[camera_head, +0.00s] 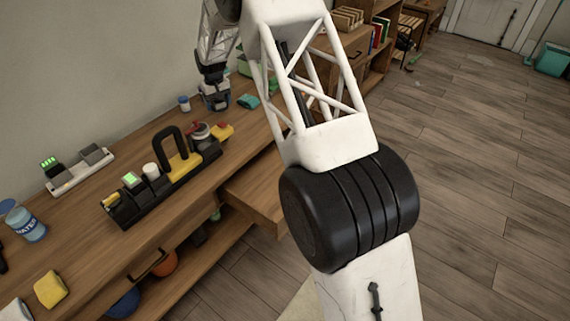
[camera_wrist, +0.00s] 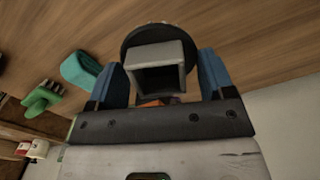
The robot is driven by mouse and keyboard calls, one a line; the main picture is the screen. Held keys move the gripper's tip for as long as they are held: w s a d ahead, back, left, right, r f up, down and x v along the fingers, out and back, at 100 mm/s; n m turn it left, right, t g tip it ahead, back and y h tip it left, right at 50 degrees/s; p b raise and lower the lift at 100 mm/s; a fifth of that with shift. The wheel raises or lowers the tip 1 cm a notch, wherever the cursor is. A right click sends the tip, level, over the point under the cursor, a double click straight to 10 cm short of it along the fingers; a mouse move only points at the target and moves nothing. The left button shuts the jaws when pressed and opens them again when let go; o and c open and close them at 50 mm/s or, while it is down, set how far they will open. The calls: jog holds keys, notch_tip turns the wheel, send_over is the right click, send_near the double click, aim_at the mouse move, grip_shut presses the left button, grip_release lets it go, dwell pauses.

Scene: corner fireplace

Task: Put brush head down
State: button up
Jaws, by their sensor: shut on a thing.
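My gripper (camera_head: 214,98) is low over the far part of the wooden workbench, near the wall. In the wrist view its two blue fingers (camera_wrist: 161,72) are shut on a grey, square, hollow-ended piece (camera_wrist: 160,53) with a round black part (camera_wrist: 132,38) behind it. I cannot tell whether this is the brush or whether it touches the bench. A green brush-like thing (camera_wrist: 42,98) with dark tufts facing up lies at the left of the wrist view, apart from my gripper.
A teal block (camera_head: 248,101) lies just right of my gripper. A small blue-and-white cup (camera_head: 184,104) stands to its left. A black tool rack (camera_head: 128,212), a water can (camera_head: 30,227) and a yellow sponge (camera_head: 50,289) are on the nearer bench (camera_head: 85,245).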

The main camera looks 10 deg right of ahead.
jog(key=d+m, duration=0.1)
jog(key=d, duration=0.5)
jog(key=d+f+m, duration=0.1)
jog(key=d+m, duration=0.1)
jog(key=d, duration=0.4)
jog(key=s+d+m, duration=0.1)
jog(key=d, duration=0.5)
jog(key=shift+s+f+m, duration=0.1)
jog(key=shift+f+m, duration=0.2)
jog(key=shift+f, duration=0.05)
jog(key=s+d, duration=0.1)
jog(key=d, duration=0.1)
jog(key=s+d+f+m, duration=0.1)
jog(key=d, duration=0.1)
jog(key=s+d+m, duration=0.1)
jog(key=d, duration=0.2)
jog(key=shift+s+f, duration=0.1)
jog(key=shift+f, duration=0.2)
jog(key=s+a+f, duration=0.2)
jog(key=s+f, duration=0.1)
jog(key=s, duration=0.5)
jog(key=s+a+f+n, duration=0.1)
jog(key=s+a+f, duration=0.1)
jog(key=s, duration=0.6)
jog(key=s+a+f, duration=0.2)
jog(key=s+f, duration=0.2)
jog(key=s, duration=0.4)
jog(key=shift+s+f+n, duration=0.4)
jog(key=shift+f, duration=0.1)
jog(key=shift+f, duration=2.85)
